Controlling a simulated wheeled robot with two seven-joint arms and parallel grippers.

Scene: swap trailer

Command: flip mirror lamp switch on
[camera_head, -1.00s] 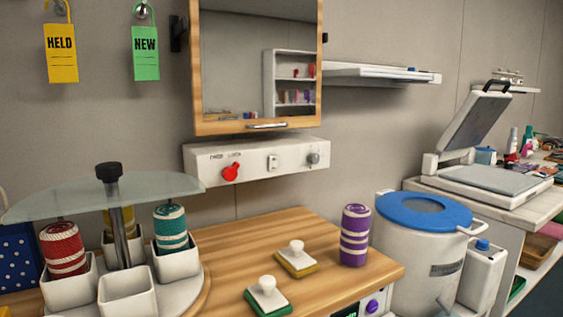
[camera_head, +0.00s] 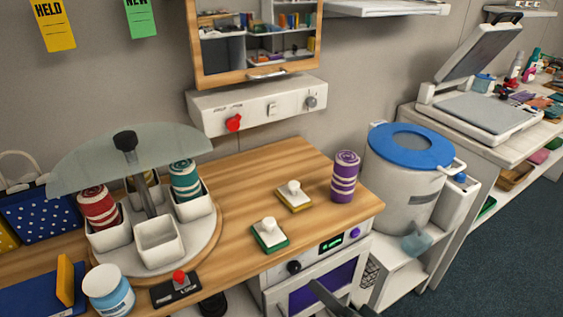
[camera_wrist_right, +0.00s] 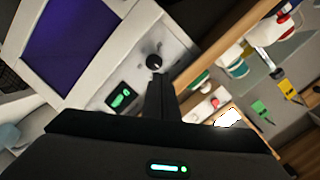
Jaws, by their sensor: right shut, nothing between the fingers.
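The mirror cabinet (camera_head: 258,45) has a wooden frame and hangs on the back wall. Below it is a white switch box (camera_head: 205,117) with a red rotary knob (camera_head: 233,123), a small pale rocker switch (camera_head: 271,108) in the middle and a grey knob (camera_head: 311,101) on the right. The rocker's position is too small to tell. My right gripper (camera_head: 333,296) is at the bottom edge, in front of the oven and well below and apart from the switch box. Its dark fingers (camera_wrist_right: 161,94) are shut and empty in the right wrist view. My left gripper is out of view.
The wooden counter (camera_head: 245,178) holds a carousel with a glass top (camera_head: 130,157), two stamps and a purple striped roll (camera_head: 344,177). The oven (camera_head: 318,280) is beneath. A blue-lidded drum (camera_head: 405,190) stands at right. Air before the switch box is clear.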

